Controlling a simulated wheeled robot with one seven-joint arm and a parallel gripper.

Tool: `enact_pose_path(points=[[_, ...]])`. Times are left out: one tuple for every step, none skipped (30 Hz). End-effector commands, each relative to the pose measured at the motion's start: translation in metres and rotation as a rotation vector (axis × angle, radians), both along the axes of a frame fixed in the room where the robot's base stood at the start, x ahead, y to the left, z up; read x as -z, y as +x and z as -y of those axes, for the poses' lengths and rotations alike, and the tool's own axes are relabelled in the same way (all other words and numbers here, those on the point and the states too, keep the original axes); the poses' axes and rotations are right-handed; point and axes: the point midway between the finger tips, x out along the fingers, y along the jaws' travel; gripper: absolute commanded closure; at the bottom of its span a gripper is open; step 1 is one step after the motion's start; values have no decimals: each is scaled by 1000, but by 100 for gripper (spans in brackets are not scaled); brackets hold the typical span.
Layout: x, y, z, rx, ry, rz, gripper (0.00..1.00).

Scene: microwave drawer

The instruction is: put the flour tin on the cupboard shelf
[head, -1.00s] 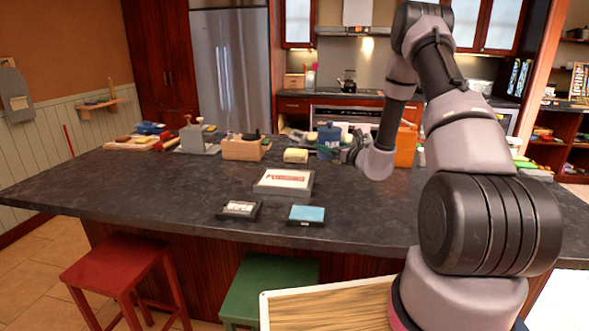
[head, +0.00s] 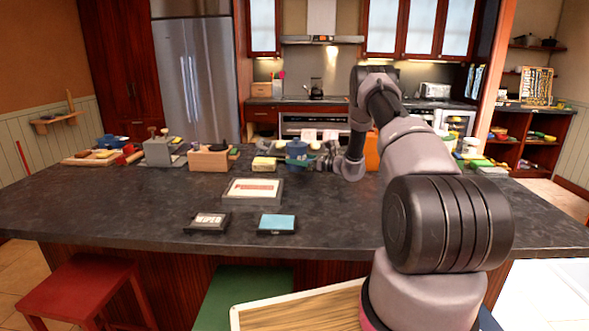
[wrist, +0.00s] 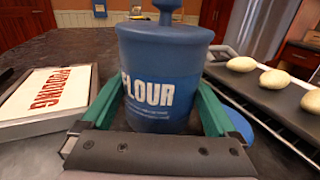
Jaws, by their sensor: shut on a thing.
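The flour tin is a blue can with a knobbed lid and white "FLOUR" lettering. It stands upright in the wrist view (wrist: 160,70) and is small at the back of the dark island counter in the head view (head: 297,149). My gripper (wrist: 155,105) is shut on the tin, with one green finger at each side of its body. In the head view my gripper (head: 326,157) is beside the tin, partly hidden by clutter. The tin's base is hidden, so I cannot tell whether it touches the counter. Glass-fronted cupboards (head: 435,28) hang closed on the back wall.
A dark tray with pale rolls (wrist: 275,90) is close on the tin's right. A framed sign with red letters (wrist: 48,95) is on its left. An orange box (head: 372,152) stands behind my wrist. Open shelves (head: 525,140) are at the far right.

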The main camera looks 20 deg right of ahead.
Motion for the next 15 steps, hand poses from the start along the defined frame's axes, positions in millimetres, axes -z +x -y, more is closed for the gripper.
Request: enact_pose_path(points=[[4,0,0,0,1,1,71],[7,0,0,0,1,1,71],[13,0,0,0,0,0,71],[17,0,0,0,0,-1,71],[22,0,0,0,-1,-1,71],[28,0,0,1,0,-1,71],[32,0,0,1,0,-1,71],[34,0,0,1,0,0,71],[36,0,0,1,-1,1,71],[36,0,0,1,0,1,71],[36,0,0,2,-1,2,71],[35,0,0,2,-1,2,71],[35,0,0,2,-1,2,71],[35,0,0,1,-1,2,71],[35,0,0,1,-1,2,71]])
